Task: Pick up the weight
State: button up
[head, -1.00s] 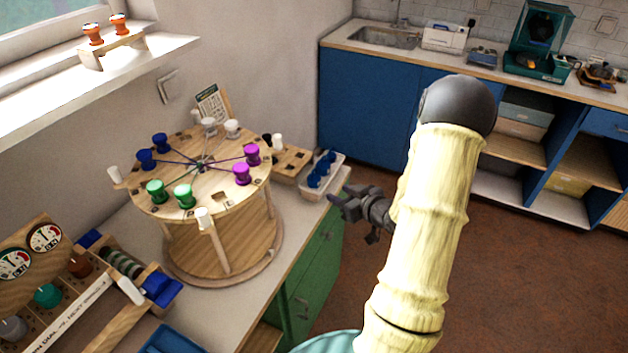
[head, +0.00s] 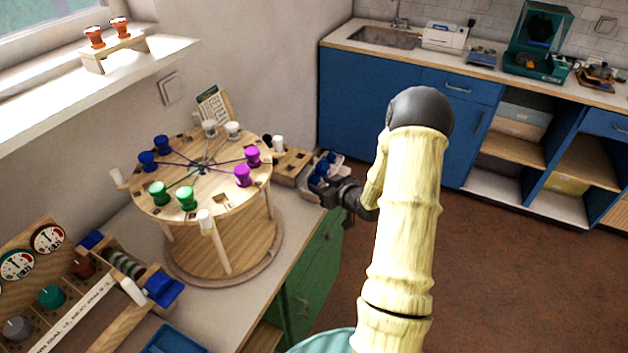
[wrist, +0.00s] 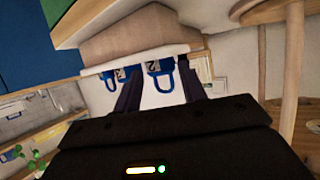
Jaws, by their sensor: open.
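Several small blue weights stand in a white tray (head: 336,160) at the counter's right end; one weight (head: 321,168) shows just beyond my gripper. My gripper (head: 322,186) is open, at the near side of the tray, and partly covers it in the head view. In the wrist view a blue weight with a loop handle (wrist: 162,72) shows between my fingers, with another blue weight (wrist: 122,74) close to the left finger. The fingers appear empty; I cannot tell if they touch a weight.
A round wooden board (head: 200,190) with coloured bobbins and threads stands left of the tray. A wooden block with holes (head: 290,165) lies between them. Dials and knobs (head: 48,238) are at the lower left. Open floor (head: 500,270) lies to the right.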

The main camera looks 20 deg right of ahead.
aim_at(318, 182)
jog(key=shift+x, duration=1.6)
jog(key=shift+r, duration=0.15)
jog(key=c, duration=0.8)
jog(key=shift+r, duration=5.05)
